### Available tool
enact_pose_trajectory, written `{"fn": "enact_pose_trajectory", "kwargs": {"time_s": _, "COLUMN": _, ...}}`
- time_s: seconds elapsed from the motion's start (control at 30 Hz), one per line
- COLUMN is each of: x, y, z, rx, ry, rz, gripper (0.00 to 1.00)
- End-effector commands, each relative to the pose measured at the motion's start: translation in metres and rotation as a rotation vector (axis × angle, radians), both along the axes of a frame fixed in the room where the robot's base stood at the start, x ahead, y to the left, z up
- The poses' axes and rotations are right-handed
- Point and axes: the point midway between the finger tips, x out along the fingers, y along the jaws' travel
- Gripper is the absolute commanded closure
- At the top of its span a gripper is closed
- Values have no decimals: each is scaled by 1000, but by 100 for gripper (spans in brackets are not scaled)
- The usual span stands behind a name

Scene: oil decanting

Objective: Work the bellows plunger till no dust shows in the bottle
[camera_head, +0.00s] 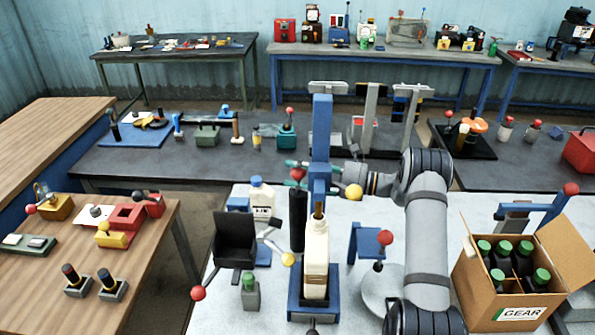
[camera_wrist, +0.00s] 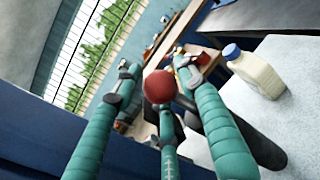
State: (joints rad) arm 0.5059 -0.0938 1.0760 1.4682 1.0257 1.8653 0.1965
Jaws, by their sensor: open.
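A red ball knob (camera_head: 298,174) tops a tall black cylinder (camera_head: 298,220), which looks like the bellows plunger. My gripper (camera_head: 304,177) is beside the knob with its teal fingers apart. In the wrist view the red knob (camera_wrist: 160,87) shows between the spread fingers (camera_wrist: 157,66), and I cannot tell whether any finger touches it. A cream bottle (camera_head: 316,250) stands upright in a blue stand (camera_head: 293,304) in front of the black cylinder. No dust can be made out in it at this size.
A white capped bottle (camera_head: 262,198) stands behind; it also shows in the wrist view (camera_wrist: 255,74). A blue post (camera_head: 321,130) rises close by my gripper. A black hopper-like box (camera_head: 235,240) is at left. An open carton (camera_head: 487,300) of green-capped bottles is at right.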

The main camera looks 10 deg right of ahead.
Motion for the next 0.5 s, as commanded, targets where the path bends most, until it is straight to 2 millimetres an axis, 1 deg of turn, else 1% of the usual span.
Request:
{"fn": "enact_pose_trajectory", "kwargs": {"time_s": 0.07, "x": 0, "y": 0, "z": 0, "rx": 0, "ry": 0, "rz": 0, "gripper": 60}}
{"fn": "enact_pose_trajectory", "kwargs": {"time_s": 0.5, "x": 0, "y": 0, "z": 0, "rx": 1, "ry": 0, "rz": 0, "gripper": 86}}
